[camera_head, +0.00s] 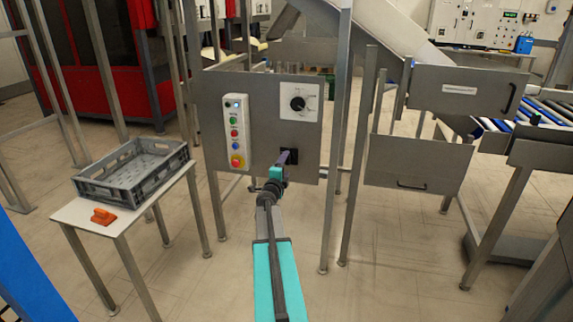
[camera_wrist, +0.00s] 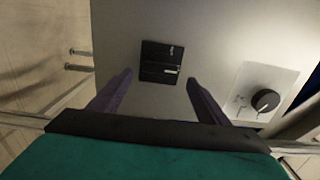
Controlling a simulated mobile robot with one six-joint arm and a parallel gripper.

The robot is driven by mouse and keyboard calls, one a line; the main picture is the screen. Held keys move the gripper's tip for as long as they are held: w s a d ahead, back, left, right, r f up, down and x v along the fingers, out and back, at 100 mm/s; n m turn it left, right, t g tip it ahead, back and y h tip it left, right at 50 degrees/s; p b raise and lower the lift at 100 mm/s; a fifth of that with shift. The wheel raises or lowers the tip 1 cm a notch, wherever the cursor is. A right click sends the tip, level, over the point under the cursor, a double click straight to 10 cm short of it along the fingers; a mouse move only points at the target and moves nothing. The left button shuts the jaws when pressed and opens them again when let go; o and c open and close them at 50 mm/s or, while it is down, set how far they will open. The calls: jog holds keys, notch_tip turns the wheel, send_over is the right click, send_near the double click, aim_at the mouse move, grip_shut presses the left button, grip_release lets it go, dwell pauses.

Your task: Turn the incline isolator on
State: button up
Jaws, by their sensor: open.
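A black square switch (camera_head: 291,155) sits low on the grey panel, partly hidden by my gripper (camera_head: 282,160) in the head view. In the wrist view the switch (camera_wrist: 160,52) has a short light bar on its face and lies just ahead of my fingertips (camera_wrist: 159,78). My jaws are open, one finger to each side of it and empty; I cannot tell whether they touch it. A round black knob on a white plate (camera_head: 298,103) is above the switch; it also shows at the right of the wrist view (camera_wrist: 265,101). I cannot read which control is the incline isolator.
A button box (camera_head: 236,131) with several coloured buttons is left of the knob. A grey crate (camera_head: 132,166) and an orange object (camera_head: 103,216) stand on a small table (camera_head: 70,211) at left. Metal posts and the conveyor (camera_head: 545,110) are at right. Floor in front is clear.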

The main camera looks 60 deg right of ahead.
jog(key=v, duration=0.9)
jog(key=shift+p, duration=0.3)
dwell(0.6)
